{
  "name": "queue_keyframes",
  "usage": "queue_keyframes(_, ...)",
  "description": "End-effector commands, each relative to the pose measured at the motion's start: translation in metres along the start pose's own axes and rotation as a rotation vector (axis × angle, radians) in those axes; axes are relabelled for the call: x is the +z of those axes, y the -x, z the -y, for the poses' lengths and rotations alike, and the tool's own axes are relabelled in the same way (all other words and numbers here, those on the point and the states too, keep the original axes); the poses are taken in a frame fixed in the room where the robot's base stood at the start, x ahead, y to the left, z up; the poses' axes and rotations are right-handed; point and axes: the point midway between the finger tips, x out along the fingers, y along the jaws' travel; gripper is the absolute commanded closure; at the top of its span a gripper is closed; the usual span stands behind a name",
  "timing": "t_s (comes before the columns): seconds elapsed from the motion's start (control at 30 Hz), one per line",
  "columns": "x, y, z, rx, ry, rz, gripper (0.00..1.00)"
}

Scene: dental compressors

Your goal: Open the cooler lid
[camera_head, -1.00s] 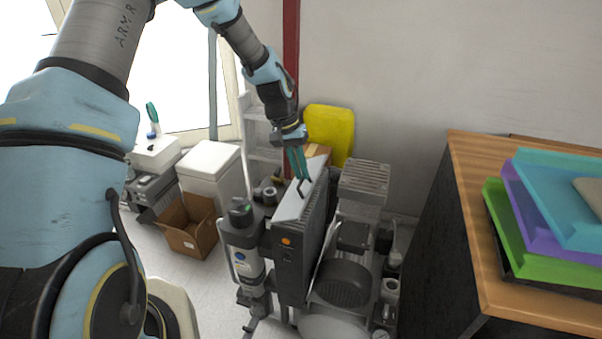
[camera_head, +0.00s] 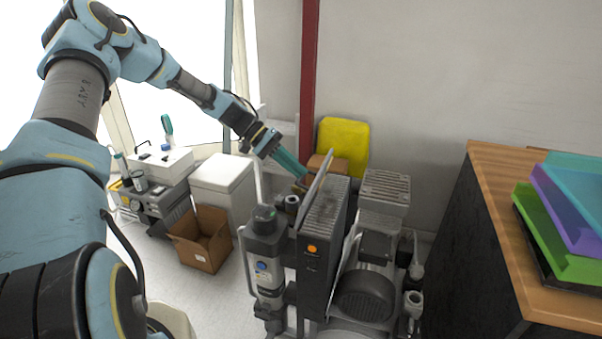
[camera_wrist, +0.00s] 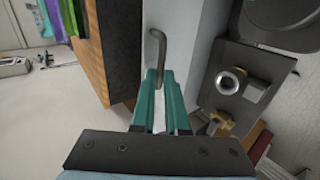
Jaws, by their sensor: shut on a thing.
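The cooler is a tall dark grey box (camera_head: 318,262) with an orange button on its front, in the middle of the head view. Its lid (camera_head: 318,180) is a thin grey plate raised steeply along the left side of the top, with the slatted top (camera_head: 328,203) bare beside it. My gripper (camera_head: 303,174) reaches in from the upper left, at the lid's outer face. In the wrist view the lid is a pale panel (camera_wrist: 190,45) with a bent dark handle (camera_wrist: 158,45). My teal fingers (camera_wrist: 162,85) are shut on the handle's near end, which they partly hide.
A compressor (camera_head: 365,280) stands close on the cooler's right, and a filter cylinder (camera_head: 265,255) at its front left. A cardboard box (camera_head: 202,240) and a white bin (camera_head: 224,185) are further left. A wooden-topped cabinet (camera_head: 500,220) bounds the right.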

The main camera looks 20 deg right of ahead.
Motion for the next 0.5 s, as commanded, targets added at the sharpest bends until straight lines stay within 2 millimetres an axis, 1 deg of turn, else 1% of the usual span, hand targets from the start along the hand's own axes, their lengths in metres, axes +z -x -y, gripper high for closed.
queue_keyframes(0.03,0.0008,-0.0017,0.0071,-0.005,0.002,0.001,1.0)
queue_keyframes(0.1,0.001,-0.0009,0.0096,-0.006,0.003,0.001,1.0)
queue_keyframes(0.5,0.0028,-0.0008,0.0145,-0.006,0.005,0.006,1.0)
